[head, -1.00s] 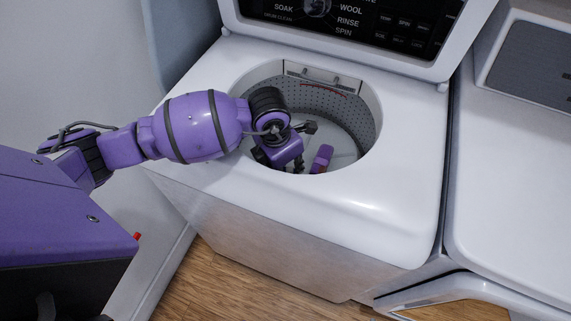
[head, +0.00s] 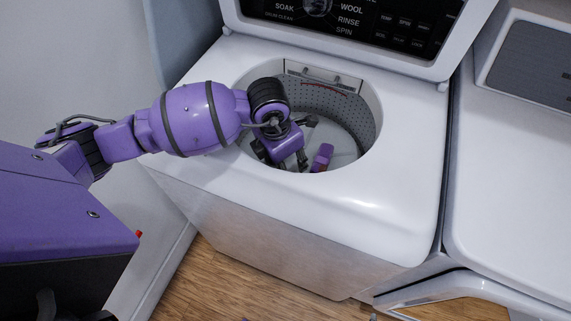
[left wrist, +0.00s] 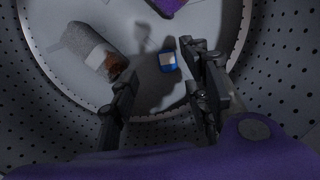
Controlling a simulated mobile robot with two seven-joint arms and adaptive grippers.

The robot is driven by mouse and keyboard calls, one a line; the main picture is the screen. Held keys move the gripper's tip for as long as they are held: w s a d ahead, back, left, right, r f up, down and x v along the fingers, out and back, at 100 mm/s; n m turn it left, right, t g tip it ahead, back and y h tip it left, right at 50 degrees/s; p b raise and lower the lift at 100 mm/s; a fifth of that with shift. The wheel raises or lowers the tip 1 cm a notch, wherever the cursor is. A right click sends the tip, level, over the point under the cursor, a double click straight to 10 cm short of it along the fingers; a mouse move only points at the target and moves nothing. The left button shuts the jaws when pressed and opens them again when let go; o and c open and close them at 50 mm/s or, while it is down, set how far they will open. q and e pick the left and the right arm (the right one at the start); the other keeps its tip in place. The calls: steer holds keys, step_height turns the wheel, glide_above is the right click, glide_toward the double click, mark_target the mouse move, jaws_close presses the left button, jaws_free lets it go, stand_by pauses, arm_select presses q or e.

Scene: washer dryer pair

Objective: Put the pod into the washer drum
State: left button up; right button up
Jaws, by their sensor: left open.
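The pod (left wrist: 167,61), small and blue with a pale edge, shows in the left wrist view over the grey drum floor, near the right finger. I cannot tell whether it rests on the floor. It is not visible in the head view. My left gripper (head: 290,163) reaches through the washer's round top opening into the washer drum (head: 347,117). Its fingers are spread apart and hold nothing that I can see. The drum has perforated walls (left wrist: 282,75). My right gripper is in neither view.
A purple object (head: 322,156) is in the drum, right of my gripper. A grey rounded item (left wrist: 88,45) with a pale and brown patch lies on the drum floor. The opening's white rim surrounds my arm. A second white machine (head: 520,190) stands to the right.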

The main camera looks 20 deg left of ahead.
arm_select(q)
step_height(320, 180, up, 10)
steer(key=s+a, duration=0.1)
steer(key=shift+s+r, duration=0.2)
steer(key=shift+s, duration=0.1)
stand_by(0.3)
